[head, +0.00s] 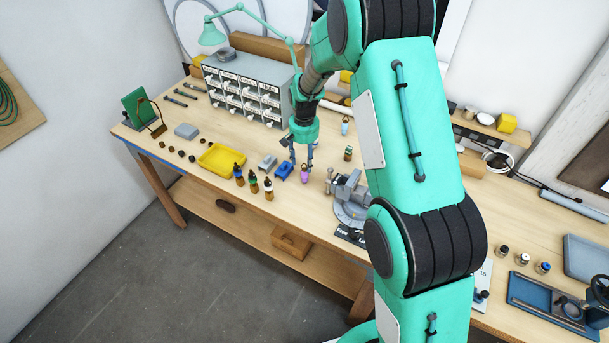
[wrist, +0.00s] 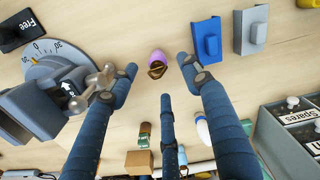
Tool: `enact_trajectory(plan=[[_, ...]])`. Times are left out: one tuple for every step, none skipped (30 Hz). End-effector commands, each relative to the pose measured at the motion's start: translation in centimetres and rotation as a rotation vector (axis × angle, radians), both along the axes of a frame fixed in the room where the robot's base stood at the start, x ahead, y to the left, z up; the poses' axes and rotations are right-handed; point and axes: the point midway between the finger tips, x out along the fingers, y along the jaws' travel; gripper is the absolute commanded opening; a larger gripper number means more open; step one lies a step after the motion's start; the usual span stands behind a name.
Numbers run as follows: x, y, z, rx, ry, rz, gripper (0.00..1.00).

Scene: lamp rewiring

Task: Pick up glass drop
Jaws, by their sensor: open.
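A small purple drop-shaped piece with a brass-coloured top (head: 305,173) stands on the wooden bench, left of the vise; I take it for the glass drop. In the wrist view the purple piece (wrist: 156,62) shows between and just beyond my fingertips, its brass top facing the camera. My gripper (head: 302,160) is open and points down over it. In the wrist view my gripper's (wrist: 157,72) fingers are spread and hold nothing, with a gap on each side of the piece. A light-blue piece (head: 345,126) stands farther back; the wrist view shows a pale-blue and white piece (wrist: 202,129) beside a finger.
The vise (head: 350,198) is close on the right, its handle (wrist: 101,82) near one finger in the wrist view. A drawer cabinet (head: 243,92) is behind.

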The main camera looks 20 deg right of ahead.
Motion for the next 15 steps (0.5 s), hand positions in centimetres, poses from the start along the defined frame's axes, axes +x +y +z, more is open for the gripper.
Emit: enact_trajectory(plan=[[0.0, 0.0, 0.0, 0.000, 0.000, 0.000, 0.49], [0.0, 0.0, 0.0, 0.000, 0.000, 0.000, 0.49], [0.0, 0.0, 0.0, 0.000, 0.000, 0.000, 0.49], [0.0, 0.0, 0.0, 0.000, 0.000, 0.000, 0.49], [0.0, 0.0, 0.0, 0.000, 0.000, 0.000, 0.49], [0.0, 0.0, 0.0, 0.000, 0.000, 0.000, 0.49], [0.0, 0.0, 0.0, 0.000, 0.000, 0.000, 0.49], [0.0, 0.0, 0.0, 0.000, 0.000, 0.000, 0.49], [0.0, 0.0, -0.1, 0.000, 0.001, 0.000, 0.49], [0.0, 0.0, -0.2, 0.000, 0.001, 0.000, 0.49], [0.0, 0.0, -0.3, 0.000, 0.001, 0.000, 0.49], [0.0, 0.0, -0.6, -0.001, 0.001, 0.000, 0.49], [0.0, 0.0, -0.8, 0.000, 0.002, 0.000, 0.49], [-0.1, 0.0, -1.0, 0.000, 0.003, 0.000, 0.49], [-0.1, 0.0, -1.4, 0.000, 0.003, 0.000, 0.49]])
